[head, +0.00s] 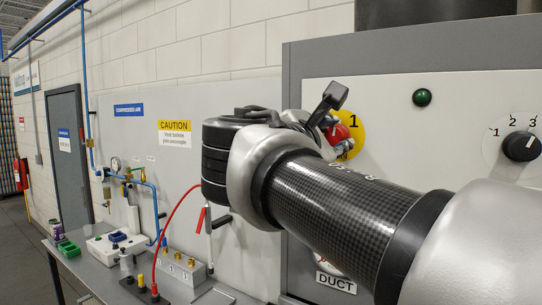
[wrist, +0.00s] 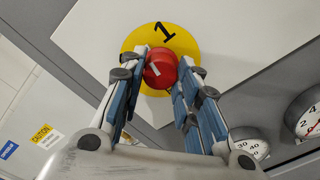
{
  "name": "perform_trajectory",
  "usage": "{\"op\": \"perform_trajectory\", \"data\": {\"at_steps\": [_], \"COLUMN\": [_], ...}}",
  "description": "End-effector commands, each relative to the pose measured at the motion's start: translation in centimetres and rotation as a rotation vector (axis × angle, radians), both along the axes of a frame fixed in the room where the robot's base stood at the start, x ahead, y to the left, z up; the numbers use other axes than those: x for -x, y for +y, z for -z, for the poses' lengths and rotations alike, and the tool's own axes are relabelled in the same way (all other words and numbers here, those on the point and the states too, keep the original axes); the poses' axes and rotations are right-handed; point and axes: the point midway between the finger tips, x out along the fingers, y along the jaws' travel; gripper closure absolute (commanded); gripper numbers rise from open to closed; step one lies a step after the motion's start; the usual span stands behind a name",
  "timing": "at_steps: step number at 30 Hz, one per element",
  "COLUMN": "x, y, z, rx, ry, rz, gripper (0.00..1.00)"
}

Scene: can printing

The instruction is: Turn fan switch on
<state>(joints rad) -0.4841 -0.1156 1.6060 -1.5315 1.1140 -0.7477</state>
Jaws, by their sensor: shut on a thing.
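The fan switch is a red knob (wrist: 160,68) on a round yellow plate (wrist: 187,44) marked "1". In the wrist view the knob sits between my gripper's (wrist: 163,72) two fingers, which are shut on it near their tips. A white line on the knob is visible. In the head view the red knob (head: 339,132) and yellow plate (head: 356,129) show behind my wrist, partly hidden by it. My gripper's fingers are mostly hidden there.
A green lamp (head: 422,97) and a black selector dial (head: 521,147) marked 1, 2, 3 are on the panel to the right. A "DUCT" label (head: 336,283) is below my arm. A bench (head: 130,285) with pipes and fittings stands at left. Two round dials show at the wrist view's lower right.

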Motion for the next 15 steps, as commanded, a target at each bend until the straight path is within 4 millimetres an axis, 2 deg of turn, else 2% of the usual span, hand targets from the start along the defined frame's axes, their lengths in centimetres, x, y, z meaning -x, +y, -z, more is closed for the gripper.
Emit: {"op": "perform_trajectory", "data": {"at_steps": [1, 15], "x": [0.0, -0.01], "y": [0.0, 0.02], "z": [0.44, 0.28], "rx": [-0.037, -0.37], "ry": [-0.027, -0.27], "rz": [0.0, -0.001], "gripper": [0.94, 0.94]}}
